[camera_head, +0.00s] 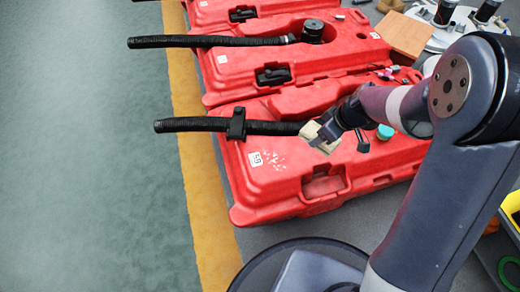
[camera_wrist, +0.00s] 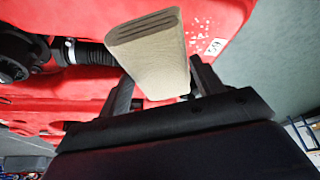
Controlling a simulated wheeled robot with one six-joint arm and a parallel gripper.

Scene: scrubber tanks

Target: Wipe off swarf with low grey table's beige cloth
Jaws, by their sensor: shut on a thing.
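My gripper (camera_head: 336,137) is shut on the folded beige cloth (camera_head: 314,134), which it holds over the nearest red tank (camera_head: 285,185). In the wrist view, the cloth (camera_wrist: 152,50) sticks out between the two dark fingers (camera_wrist: 162,85) with its layered end facing forward. Pale swarf flecks (camera_head: 273,160) lie on the tank top beside the white "59" label, left of and below the cloth. The swarf also shows in the wrist view (camera_wrist: 197,32), right of the cloth. I cannot tell whether the cloth touches the tank.
A black hose (camera_head: 190,125) runs across the nearest tank, close to the cloth. A teal cap (camera_head: 385,132) sits right of my gripper. More red tanks (camera_head: 285,62) stand behind. Green floor beyond a yellow strip (camera_head: 207,200) is clear at left.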

